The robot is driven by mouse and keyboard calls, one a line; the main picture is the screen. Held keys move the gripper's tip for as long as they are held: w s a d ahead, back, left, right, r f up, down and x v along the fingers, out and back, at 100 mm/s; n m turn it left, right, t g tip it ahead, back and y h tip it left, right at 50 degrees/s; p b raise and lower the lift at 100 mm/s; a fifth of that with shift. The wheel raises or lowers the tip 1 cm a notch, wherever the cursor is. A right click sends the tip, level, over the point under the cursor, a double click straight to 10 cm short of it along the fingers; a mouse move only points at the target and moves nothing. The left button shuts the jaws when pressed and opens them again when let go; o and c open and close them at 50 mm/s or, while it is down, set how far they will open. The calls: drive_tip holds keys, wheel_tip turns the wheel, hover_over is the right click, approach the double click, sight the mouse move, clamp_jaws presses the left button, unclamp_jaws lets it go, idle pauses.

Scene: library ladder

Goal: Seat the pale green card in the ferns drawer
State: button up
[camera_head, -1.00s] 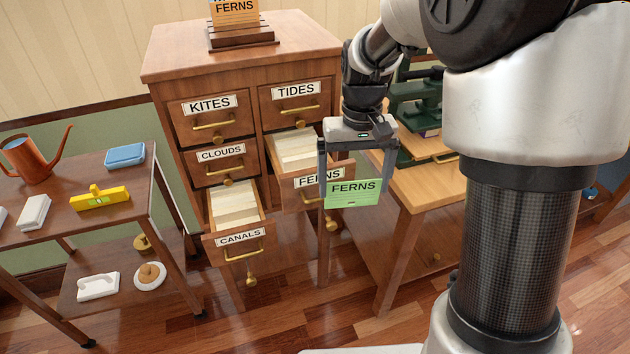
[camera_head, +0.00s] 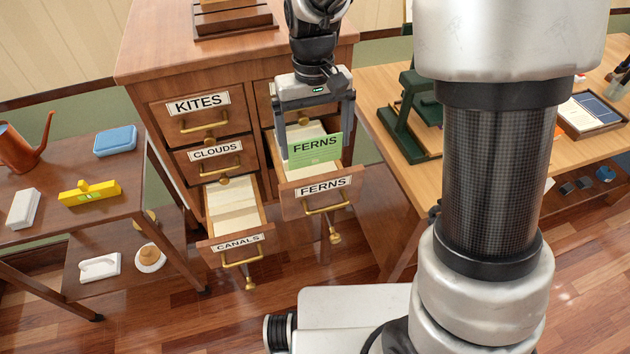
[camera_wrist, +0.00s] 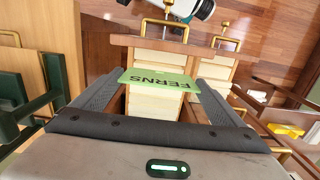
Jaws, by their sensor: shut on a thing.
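The pale green card (camera_head: 315,148), printed FERNS, is held upright between the fingers of my gripper (camera_head: 318,138). The gripper is shut on it. The ferns drawer (camera_head: 324,187) is pulled open, and the card hangs over it, in front of the pale cards inside. In the wrist view the green card (camera_wrist: 158,80) spans between the fingertips, above the open drawer (camera_wrist: 160,44) with its rows of pale cards. From these views I cannot tell whether the card's lower edge is inside the drawer or just above it.
The canals drawer (camera_head: 237,241) is also open, left of and below the ferns drawer. The kites drawer (camera_head: 203,118) and clouds drawer (camera_head: 215,157) are closed. A green press (camera_head: 412,118) stands on the bench at right. A side table with a yellow level (camera_head: 90,193) is at left.

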wheel_tip(320, 180, down, 10)
drive_tip(key=shift+s+r+b, duration=0.1)
drive_tip(key=shift+r+b, duration=0.05)
drive_tip(key=shift+b, duration=0.45)
